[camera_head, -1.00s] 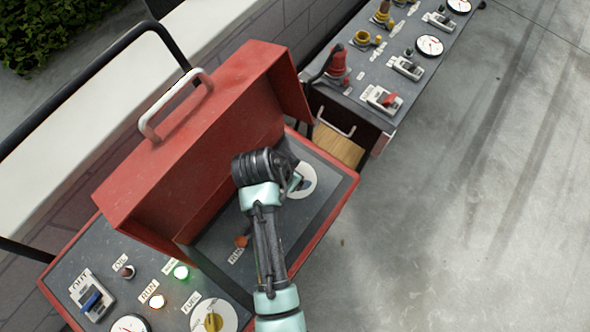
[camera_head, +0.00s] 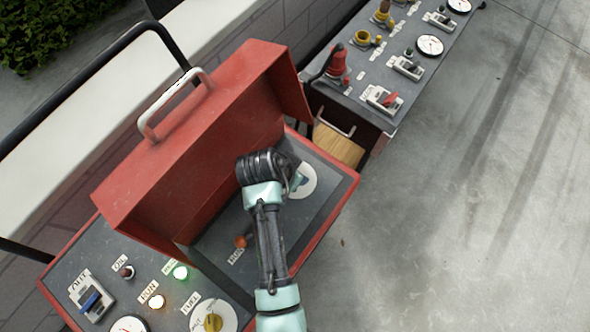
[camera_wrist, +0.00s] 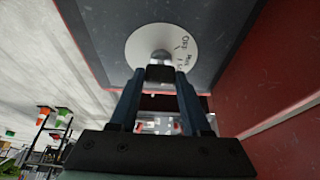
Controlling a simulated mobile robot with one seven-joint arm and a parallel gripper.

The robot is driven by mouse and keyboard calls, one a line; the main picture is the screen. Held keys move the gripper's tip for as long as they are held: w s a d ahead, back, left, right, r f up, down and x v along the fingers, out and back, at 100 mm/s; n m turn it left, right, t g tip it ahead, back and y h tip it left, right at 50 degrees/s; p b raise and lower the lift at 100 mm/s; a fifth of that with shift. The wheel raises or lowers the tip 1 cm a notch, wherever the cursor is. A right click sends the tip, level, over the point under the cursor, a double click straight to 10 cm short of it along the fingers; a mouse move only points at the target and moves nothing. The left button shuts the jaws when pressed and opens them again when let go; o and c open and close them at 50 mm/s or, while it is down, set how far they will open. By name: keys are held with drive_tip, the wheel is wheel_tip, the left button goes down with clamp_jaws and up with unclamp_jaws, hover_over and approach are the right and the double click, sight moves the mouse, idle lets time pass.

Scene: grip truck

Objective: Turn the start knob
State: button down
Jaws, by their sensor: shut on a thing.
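The start knob's round white dial (camera_head: 308,180) is on the dark panel under the raised red lid, partly covered by my arm in the head view. In the wrist view the dial (camera_wrist: 142,40) faces me, with dark lettering on its right side. The grey knob (camera_wrist: 161,56) stands at its centre. My gripper (camera_wrist: 160,74) is shut on the knob, its two fingers closing in from both sides. The fingertips and the knob's pointer are mostly hidden. In the head view the fingers are largely hidden behind my wrist.
The red lid (camera_head: 205,150) with a white handle (camera_head: 176,104) stands close to the left of my arm. Open concrete lies to the right.

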drive_tip(key=shift+r+p, duration=0.1)
drive_tip(key=shift+p, duration=0.2)
drive_tip(key=n+y+p, duration=0.1)
drive_tip(key=n+p, duration=0.2)
drive_tip(key=shift+d+r+n+t, duration=0.1)
drive_tip(key=shift+d+n+t, duration=0.05)
drive_tip(key=shift+n+t, duration=0.2)
drive_tip(key=n+y+p, duration=0.1)
drive_tip(key=n, duration=0.1)
drive_tip(key=n+y+p, duration=0.1)
drive_tip(key=n, duration=0.2)
drive_tip(key=shift+d+t, duration=0.1)
drive_tip(key=shift+t, duration=0.15)
drive_tip(key=shift+p, duration=0.3)
drive_tip(key=shift+c, duration=1.8)
unclamp_jaws()
